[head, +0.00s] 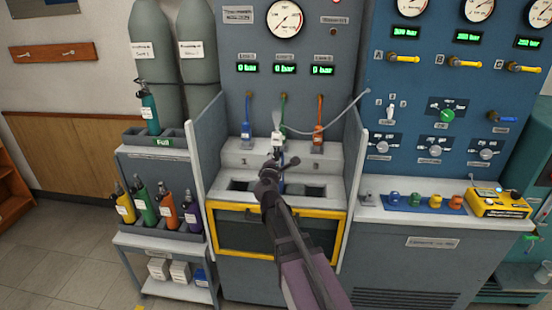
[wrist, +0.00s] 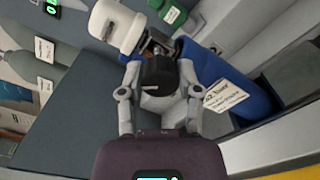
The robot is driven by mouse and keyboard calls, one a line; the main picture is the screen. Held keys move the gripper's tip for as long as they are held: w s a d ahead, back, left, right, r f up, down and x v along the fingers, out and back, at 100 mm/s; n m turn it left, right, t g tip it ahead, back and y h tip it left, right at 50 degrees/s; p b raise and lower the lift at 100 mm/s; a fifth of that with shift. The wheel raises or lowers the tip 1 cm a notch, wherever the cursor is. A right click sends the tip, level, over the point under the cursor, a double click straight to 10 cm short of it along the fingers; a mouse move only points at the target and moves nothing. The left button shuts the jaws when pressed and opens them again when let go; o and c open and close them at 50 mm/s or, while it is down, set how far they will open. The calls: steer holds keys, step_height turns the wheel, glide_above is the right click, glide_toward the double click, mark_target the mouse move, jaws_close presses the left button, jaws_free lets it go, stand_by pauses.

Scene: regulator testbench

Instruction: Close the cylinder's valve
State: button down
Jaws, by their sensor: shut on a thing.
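The blue cylinder (wrist: 222,85) with a white label lies slanted across the right of the wrist view. Its black valve knob (wrist: 158,72) is at its top, between the fingers of my gripper (wrist: 159,80). The gripper is shut on the knob, one grey finger on each side. A white connector (wrist: 115,27) sits beside the valve. In the head view my gripper (head: 270,178) is over the middle of the bench's recess, in front of the white connector (head: 277,138). My arm and gripper hide most of the cylinder there.
Blue (head: 246,131) and orange (head: 318,134) hose connectors hang on either side of the middle one. Grey side walls (head: 203,150) flank the recess, and a yellow-framed door (head: 235,232) is below. Several small cylinders (head: 167,214) stand on a cart at left.

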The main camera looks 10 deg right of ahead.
steer(key=shift+m, duration=0.6)
steer(key=m, duration=0.2)
steer(key=shift+m, duration=2)
steer(key=shift+c, duration=1.4)
jaws_free()
steer(key=shift+s, duration=0.1)
steer(key=v, duration=1.2)
